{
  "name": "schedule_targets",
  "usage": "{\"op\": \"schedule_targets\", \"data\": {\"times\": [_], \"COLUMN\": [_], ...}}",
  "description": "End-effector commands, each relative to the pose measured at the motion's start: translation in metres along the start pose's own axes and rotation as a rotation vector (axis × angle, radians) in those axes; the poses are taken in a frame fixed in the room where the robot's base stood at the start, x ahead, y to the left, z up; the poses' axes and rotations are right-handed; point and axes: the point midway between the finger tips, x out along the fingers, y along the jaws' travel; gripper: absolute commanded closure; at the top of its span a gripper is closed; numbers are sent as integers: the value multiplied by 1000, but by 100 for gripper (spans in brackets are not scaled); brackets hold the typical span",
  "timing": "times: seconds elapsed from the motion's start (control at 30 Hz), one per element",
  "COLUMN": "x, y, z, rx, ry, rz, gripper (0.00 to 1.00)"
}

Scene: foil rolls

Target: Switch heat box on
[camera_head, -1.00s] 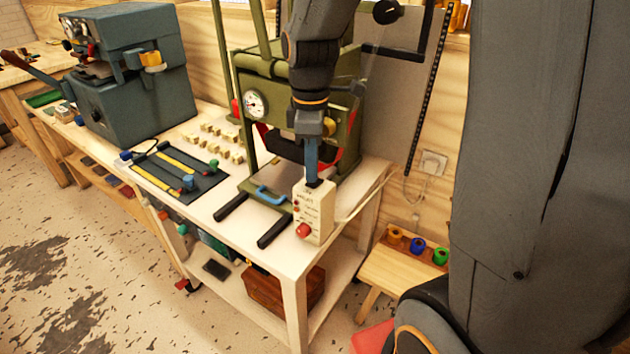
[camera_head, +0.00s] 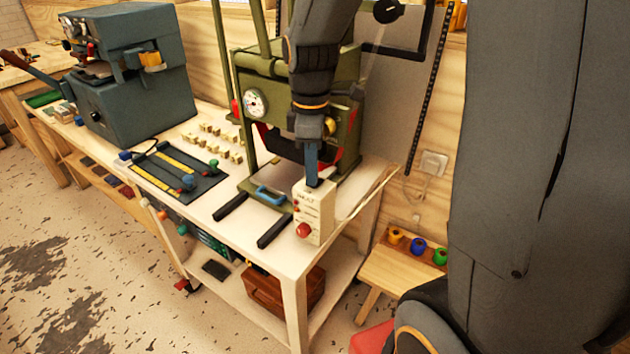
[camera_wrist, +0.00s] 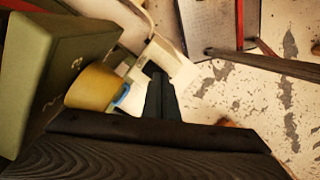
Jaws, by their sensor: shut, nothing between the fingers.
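The heat box (camera_head: 316,225) is a small upright cream box at the front right corner of the white workbench. Its front has small lettering, small coloured lights and a large red knob (camera_head: 303,230) low down. My gripper (camera_head: 312,184) points straight down with its fingers shut and empty, its tips at the top of the box. I cannot tell whether they touch the top or its switch, which the fingers hide. In the wrist view, the dark shut fingers (camera_wrist: 158,75) reach to a pale box-like shape (camera_wrist: 172,62), likely the heat box.
A green press (camera_head: 345,120) with a round dial stands close behind the box. A blue handle (camera_head: 270,195) and two black bars lie left of the box. A blue-grey machine (camera_head: 140,85) stands farther left. A small wooden stand (camera_head: 400,275) with coloured rolls is at right.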

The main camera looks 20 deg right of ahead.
Motion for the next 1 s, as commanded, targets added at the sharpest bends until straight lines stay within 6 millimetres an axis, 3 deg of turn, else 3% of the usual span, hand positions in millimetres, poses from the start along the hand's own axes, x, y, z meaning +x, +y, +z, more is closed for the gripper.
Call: {"op": "schedule_targets", "data": {"times": [0.33, 1.0], "x": [-3, -52], "y": [0, 0], "z": [0, 0], "rx": [0, 0], "ry": [0, 0], "rz": [-1, 1], "gripper": [100, 100]}}
